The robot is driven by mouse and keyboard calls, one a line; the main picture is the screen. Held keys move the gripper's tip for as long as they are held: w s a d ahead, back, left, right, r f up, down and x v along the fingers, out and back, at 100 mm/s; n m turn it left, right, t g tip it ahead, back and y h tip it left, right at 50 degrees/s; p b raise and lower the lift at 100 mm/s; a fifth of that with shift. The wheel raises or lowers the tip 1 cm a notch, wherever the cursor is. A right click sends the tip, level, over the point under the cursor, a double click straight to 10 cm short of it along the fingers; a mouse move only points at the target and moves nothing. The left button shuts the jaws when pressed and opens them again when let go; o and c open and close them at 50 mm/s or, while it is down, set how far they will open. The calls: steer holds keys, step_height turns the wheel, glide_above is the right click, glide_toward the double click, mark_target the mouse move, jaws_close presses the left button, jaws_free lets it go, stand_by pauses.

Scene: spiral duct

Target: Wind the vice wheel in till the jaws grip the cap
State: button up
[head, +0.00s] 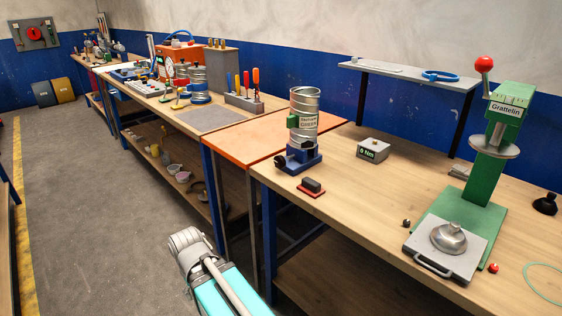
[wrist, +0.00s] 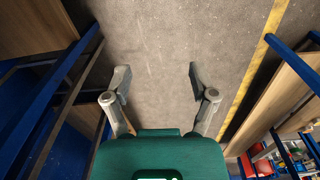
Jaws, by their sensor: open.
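A small blue vice (head: 298,160) stands on the wooden bench near its left end. A dark round part (head: 280,161), perhaps its wheel, shows low on its left side. A silver ribbed duct piece (head: 304,105) with a green label stands upright above the vice. I cannot tell which part is the cap, or whether the jaws touch it. My gripper (wrist: 158,72) is open and empty in the wrist view, with its fingers wide apart above the grey floor. The vice is not in the wrist view.
A black block on a red pad (head: 312,187) lies in front of the vice. A grey box reading 0 Nm (head: 373,150) is to its right. A green press (head: 487,165) stands further right. An orange-topped bench (head: 250,138) adjoins on the left. The floor (head: 90,200) is clear.

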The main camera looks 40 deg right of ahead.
steer(key=shift+o, duration=0.8)
steer(key=shift+w+d, duration=0.2)
steer(key=shift+d, duration=0.1)
steer(key=n+t+h, duration=0.2)
steer(key=n+h, duration=1.6)
steer(key=n, duration=0.3)
glide_toward(278, 161)
steer(key=a, duration=0.3)
steer(key=shift+w+d, duration=0.1)
steer(key=shift+d, duration=0.05)
steer(key=d, duration=0.9)
steer(key=w+d, duration=0.1)
steer(key=d, duration=0.3)
steer(key=shift+d, duration=0.2)
